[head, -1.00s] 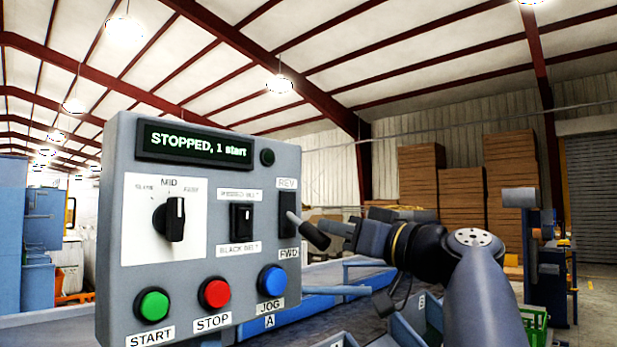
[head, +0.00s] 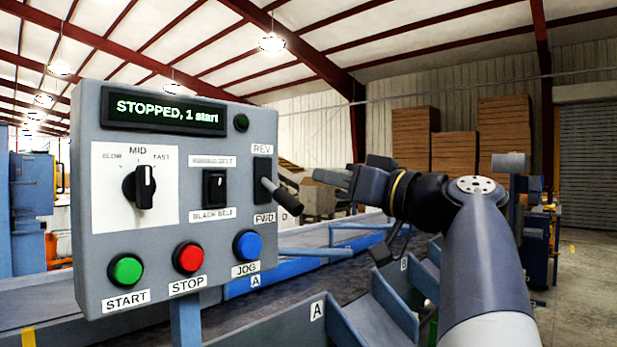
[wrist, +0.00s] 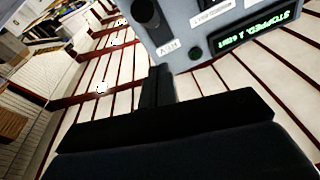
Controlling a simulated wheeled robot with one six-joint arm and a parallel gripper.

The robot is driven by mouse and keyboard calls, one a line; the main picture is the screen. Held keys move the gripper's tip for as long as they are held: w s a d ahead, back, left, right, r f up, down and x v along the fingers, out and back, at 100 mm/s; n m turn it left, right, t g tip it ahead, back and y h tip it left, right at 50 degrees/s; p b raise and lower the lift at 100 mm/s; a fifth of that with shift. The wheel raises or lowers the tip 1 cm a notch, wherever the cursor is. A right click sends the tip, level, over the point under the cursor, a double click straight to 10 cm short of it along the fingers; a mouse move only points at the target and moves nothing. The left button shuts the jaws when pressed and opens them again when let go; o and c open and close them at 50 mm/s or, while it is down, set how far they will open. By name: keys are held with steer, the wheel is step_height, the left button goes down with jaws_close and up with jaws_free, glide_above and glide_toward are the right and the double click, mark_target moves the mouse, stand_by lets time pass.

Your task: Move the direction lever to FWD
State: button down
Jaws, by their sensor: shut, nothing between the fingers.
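The direction lever (head: 280,195) is a dark handle in a black slot at the right of the grey control panel (head: 225,255). The REV label (head: 265,148) is above the slot and the FWD label (head: 265,219) below it. The handle sticks out and slopes down to the right. My gripper (head: 318,176) is shut and empty, right of the handle's tip and a little above it, apparently apart from it. In the wrist view, upside down, my shut fingers (wrist: 158,72) are near the REV label (wrist: 168,47), with part of the dark lever (wrist: 145,12) at the top edge.
The display (head: 168,109) reads "STOPPED, 1 start". The panel also carries a speed knob (head: 142,186), a belt switch (head: 215,188) and START (head: 126,270), STOP (head: 188,257) and JOG (head: 247,245) buttons. Blue-grey bins (head: 345,335) stand below my arm.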

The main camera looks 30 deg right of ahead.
steer(key=v, duration=0.7)
steer(key=shift+s+d+f, duration=0.15)
steer(key=shift+s+f, duration=0.1)
steer(key=shift+w, duration=0.15)
step_height(320, 180, up, 4)
steer(key=g+h+p, duration=0.1)
steer(key=g+p, duration=0.1)
steer(key=p, duration=0.8)
glide_above(281, 196)
steer(key=s+d, duration=0.3)
steer(key=d, duration=0.1)
steer(key=shift+s+a, duration=0.1)
steer(key=shift+a, duration=0.05)
